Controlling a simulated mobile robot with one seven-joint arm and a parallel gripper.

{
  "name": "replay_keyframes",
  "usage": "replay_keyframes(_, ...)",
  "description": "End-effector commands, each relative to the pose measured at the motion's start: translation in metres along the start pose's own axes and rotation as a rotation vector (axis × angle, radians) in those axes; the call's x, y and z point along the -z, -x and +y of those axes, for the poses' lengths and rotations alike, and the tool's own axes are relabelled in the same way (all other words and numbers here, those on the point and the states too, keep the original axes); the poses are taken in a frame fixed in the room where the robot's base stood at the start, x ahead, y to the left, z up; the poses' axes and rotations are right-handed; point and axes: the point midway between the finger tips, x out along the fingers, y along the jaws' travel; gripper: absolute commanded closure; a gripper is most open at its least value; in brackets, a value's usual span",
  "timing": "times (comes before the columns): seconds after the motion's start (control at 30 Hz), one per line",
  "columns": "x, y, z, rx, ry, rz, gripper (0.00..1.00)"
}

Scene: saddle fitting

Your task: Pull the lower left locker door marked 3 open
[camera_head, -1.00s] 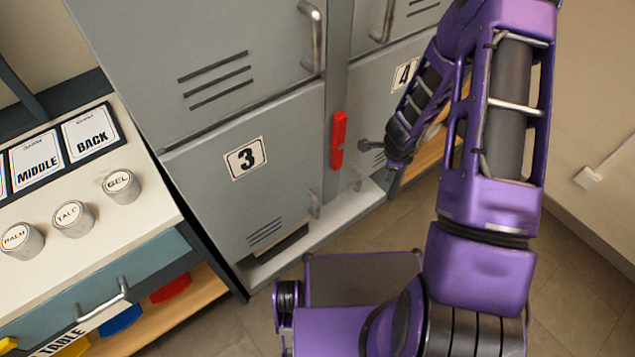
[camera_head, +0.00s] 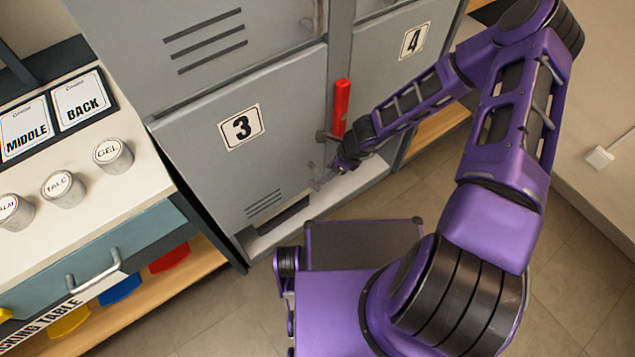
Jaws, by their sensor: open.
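The lower left locker door marked 3 (camera_head: 215,165) is grey, with a white number plate and vent slots low down. It looks shut in its frame. Its handle, near the door's right edge, is mostly hidden by my gripper and hard to make out. My gripper (camera_head: 322,180) is open, at the lower right edge of door 3, close to where the handle is. I cannot tell whether its fingers are around the handle or touching it. My purple arm reaches in from the right.
A red bar (camera_head: 341,108) stands on the post between doors 3 and 4, just above my gripper. Door 4 (camera_head: 385,65) is at the right. A packing table (camera_head: 150,165) with labelled pots stands at the left. Floor (camera_head: 235,310) shows clear before the locker.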

Motion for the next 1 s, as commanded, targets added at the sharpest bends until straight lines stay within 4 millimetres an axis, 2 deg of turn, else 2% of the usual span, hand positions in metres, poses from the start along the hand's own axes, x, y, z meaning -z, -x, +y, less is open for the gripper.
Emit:
replay_keyframes(0.03, 0.000, -0.014, 0.001, -0.003, -0.001, -0.002, 0.48)
replay_keyframes(0.2, 0.001, -0.047, 0.001, -0.002, 0.000, -0.001, 0.48)
replay_keyframes(0.4, 0.000, -0.076, 0.000, -0.001, 0.001, -0.001, 0.48)
replay_keyframes(0.6, 0.000, -0.088, 0.000, 0.000, 0.001, 0.000, 0.48)
replay_keyframes(0.87, 0.000, -0.088, 0.000, 0.000, 0.002, 0.000, 0.48)
replay_keyframes(1.0, 0.000, -0.088, 0.000, 0.000, 0.002, 0.001, 0.71)
